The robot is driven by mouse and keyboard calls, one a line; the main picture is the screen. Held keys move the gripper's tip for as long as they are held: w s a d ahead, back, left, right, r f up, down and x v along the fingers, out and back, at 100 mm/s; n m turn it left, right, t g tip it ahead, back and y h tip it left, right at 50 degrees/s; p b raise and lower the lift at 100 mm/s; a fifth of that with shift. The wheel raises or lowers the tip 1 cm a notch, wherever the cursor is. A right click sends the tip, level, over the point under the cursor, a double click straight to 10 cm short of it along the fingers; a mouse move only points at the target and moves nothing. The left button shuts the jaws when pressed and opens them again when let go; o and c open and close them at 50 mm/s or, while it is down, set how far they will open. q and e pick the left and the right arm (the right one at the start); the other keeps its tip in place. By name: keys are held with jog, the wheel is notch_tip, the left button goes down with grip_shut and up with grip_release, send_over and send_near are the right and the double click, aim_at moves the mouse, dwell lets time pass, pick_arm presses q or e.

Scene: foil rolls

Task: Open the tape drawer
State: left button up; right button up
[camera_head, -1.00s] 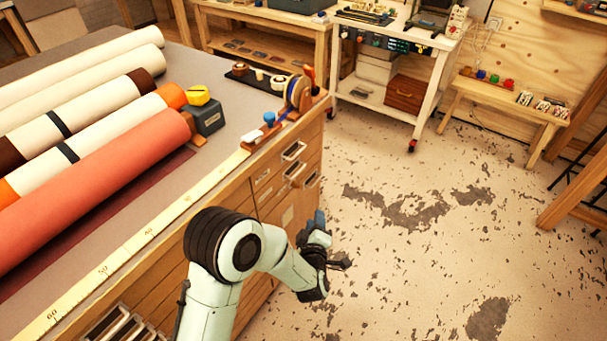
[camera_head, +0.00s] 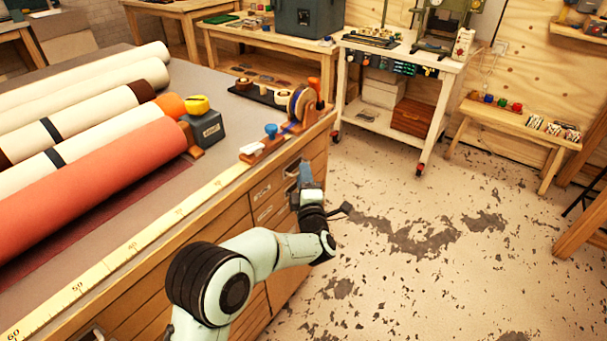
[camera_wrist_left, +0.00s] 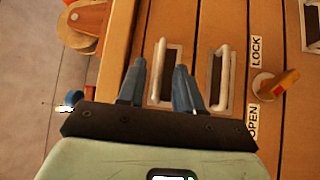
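The wooden cabinet (camera_head: 205,235) has a stack of drawers in its front. In the left wrist view two metal bar handles show: a nearer one (camera_wrist_left: 157,68) and another (camera_wrist_left: 223,80) to its right. Which one belongs to the tape drawer I cannot tell; the drawers look shut. My left gripper (camera_head: 305,172) is at the upper drawers near the cabinet's far corner. Its two blue fingers (camera_wrist_left: 158,75) are apart, one on each side of the first handle in the picture; contact is not clear. My right gripper is out of view.
A yellow-orange turn latch (camera_wrist_left: 275,84) sits between LOCK and OPEN labels right of the handles. A tape dispenser (camera_head: 298,110) and blue-knobbed block (camera_head: 265,145) stand on the cabinet's edge. Rolls (camera_head: 95,185) lie on top. The floor (camera_head: 440,290) to the right is clear.

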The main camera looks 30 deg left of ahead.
pick_arm(q)
jog(key=shift+x, duration=0.9)
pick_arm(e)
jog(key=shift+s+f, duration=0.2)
pick_arm(q)
grip_shut()
jog(key=s+d+b, duration=0.1)
jog(key=s+d, duration=0.1)
jog(key=d, duration=2.2)
jog(key=shift+b, duration=0.35)
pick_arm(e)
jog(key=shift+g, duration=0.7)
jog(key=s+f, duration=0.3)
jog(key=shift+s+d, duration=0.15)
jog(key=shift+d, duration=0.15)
pick_arm(q)
jog(key=shift+d, duration=0.1)
grip_release()
